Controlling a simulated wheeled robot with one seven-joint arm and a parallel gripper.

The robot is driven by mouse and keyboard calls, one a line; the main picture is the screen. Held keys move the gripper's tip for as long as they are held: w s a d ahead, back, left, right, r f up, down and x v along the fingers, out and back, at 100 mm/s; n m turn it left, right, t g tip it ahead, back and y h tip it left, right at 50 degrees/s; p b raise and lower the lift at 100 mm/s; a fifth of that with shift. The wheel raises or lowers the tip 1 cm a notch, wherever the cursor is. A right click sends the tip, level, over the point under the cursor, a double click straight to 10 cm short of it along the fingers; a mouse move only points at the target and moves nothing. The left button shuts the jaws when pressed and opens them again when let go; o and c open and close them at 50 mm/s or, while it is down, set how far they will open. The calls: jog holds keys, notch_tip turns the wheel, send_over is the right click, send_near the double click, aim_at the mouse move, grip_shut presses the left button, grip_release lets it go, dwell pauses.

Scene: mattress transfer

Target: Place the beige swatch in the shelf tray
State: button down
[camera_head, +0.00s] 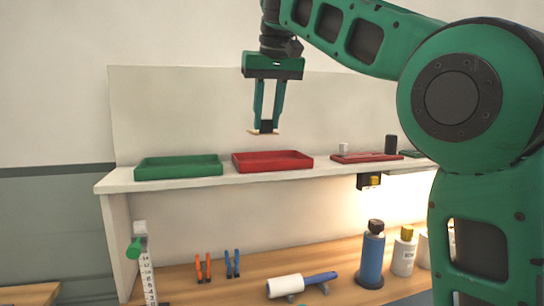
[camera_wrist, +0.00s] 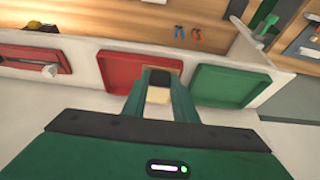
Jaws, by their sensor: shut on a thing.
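My gripper (camera_head: 266,125) is shut on the dark block-like grip of the beige swatch (camera_head: 264,132), whose thin pale edge shows below the fingertips. It hangs in the air above the shelf (camera_head: 227,179), over the red tray (camera_head: 272,167). The green tray (camera_head: 180,172) is left of the red one. Both trays look empty. In the wrist view, the swatch (camera_wrist: 158,95) shows between the fingers, partly hidden by the dark grip. There it overlaps the right side of the red tray (camera_wrist: 115,74), with the green tray (camera_wrist: 225,86) to the right.
A flat red tray (camera_head: 365,157) with a small white block and a dark cylinder (camera_head: 391,145) stands farther right. A pale back panel (camera_head: 180,110) rises behind the shelf. Bottles (camera_head: 371,260), a lint roller (camera_head: 300,284) and clips are below on the wooden bench.

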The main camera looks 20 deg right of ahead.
jog(key=shift+w+d+f, duration=1.05)
jog(key=shift+w+f, duration=0.1)
jog(key=shift+w, duration=0.15)
jog(key=shift+w+d+f, duration=0.45)
jog(key=shift+w+f, duration=0.2)
jog(key=shift+w, duration=0.3)
jog(key=shift+w+d+f, duration=0.5)
jog(key=shift+w+f, duration=0.15)
jog(key=shift+w, duration=0.25)
jog(key=shift+w+d+f, duration=0.45)
jog(key=shift+w+f, duration=0.2)
jog(key=shift+w, duration=0.3)
jog(key=shift+f, duration=2)
jog(key=shift+f, duration=0.1)
jog(key=c, duration=1.4)
grip_release()
jog(key=shift+c, duration=0.2)
jog(key=v, duration=1.2)
